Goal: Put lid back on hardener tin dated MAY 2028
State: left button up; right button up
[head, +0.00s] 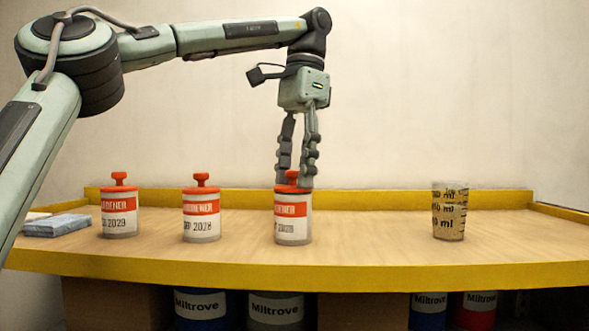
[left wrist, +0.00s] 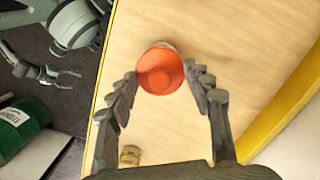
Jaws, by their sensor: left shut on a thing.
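Three white tins with red bands and red-orange knobbed lids stand on the bench: a left tin (head: 119,217) reading 2029, a middle tin (head: 201,222) whose date ends in 2028, and a right tin (head: 292,225) whose date is hard to read. My left gripper (head: 296,180) points down at the right tin's top, shut on its red lid (left wrist: 160,70). The lid is at the tin's mouth; I cannot tell whether it is fully seated. The fingers partly hide the knob. My right gripper (left wrist: 70,80) shows small in the left wrist view, fingers apart and empty.
A measuring cup (head: 449,212) with tan contents stands to the right, with clear bench between. Blue-white packs (head: 57,226) lie at the far left. A yellow rim (head: 370,198) runs along the back. Drums (head: 276,309) stand under the bench.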

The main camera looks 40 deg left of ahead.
dwell(0.8)
pick_arm(q)
jog(key=o, duration=0.8)
jog(key=shift+o, duration=0.3)
jog(key=o, duration=0.4)
jog(key=shift+o, duration=0.2)
